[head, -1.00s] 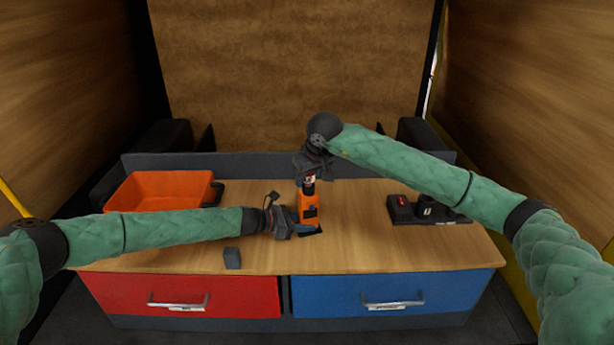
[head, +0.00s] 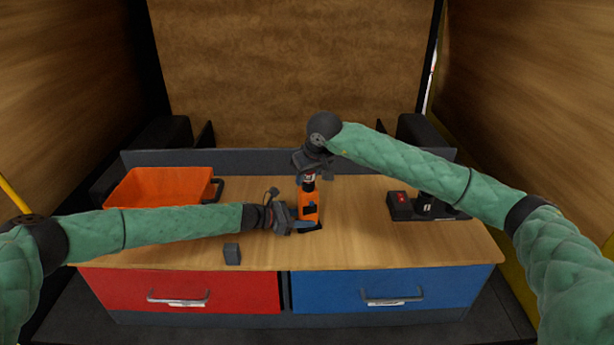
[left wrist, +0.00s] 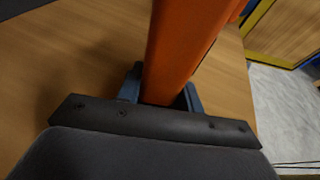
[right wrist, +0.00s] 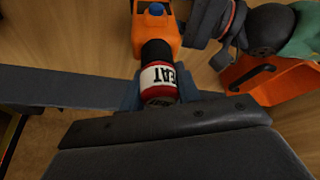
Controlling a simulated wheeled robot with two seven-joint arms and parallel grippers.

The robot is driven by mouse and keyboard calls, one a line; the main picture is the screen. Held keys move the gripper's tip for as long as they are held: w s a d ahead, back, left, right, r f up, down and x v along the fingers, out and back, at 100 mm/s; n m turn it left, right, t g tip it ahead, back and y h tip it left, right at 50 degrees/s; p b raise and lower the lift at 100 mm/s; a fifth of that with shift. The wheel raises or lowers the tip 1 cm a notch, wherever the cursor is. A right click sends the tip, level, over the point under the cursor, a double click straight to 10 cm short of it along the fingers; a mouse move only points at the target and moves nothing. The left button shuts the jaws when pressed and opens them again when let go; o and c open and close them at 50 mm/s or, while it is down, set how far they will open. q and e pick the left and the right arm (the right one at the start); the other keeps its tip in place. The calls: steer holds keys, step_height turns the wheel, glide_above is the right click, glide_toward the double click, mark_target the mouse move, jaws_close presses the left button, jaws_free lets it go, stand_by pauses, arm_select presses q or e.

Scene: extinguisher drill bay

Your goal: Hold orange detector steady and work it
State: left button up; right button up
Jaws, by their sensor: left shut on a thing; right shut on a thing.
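An orange bin (head: 160,186) stands at the back left. A small dark block (head: 232,254) lies near the front edge. A dark device with a red part (head: 402,205) sits at the right. Red (head: 180,291) and blue (head: 390,289) drawers are below. The front right tabletop is clear.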

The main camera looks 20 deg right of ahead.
steer(key=o, duration=1.1)
steer(key=shift+o, duration=0.2)
steer(key=shift+r, duration=0.1)
steer(key=v, duration=1.1)
steer(key=shift+r, duration=0.35)
steer(key=shift+s, duration=0.1)
arm_select(q)
steer(key=o, duration=0.8)
steer(key=shift+o, duration=0.2)
steer(key=shift+a, duration=0.1)
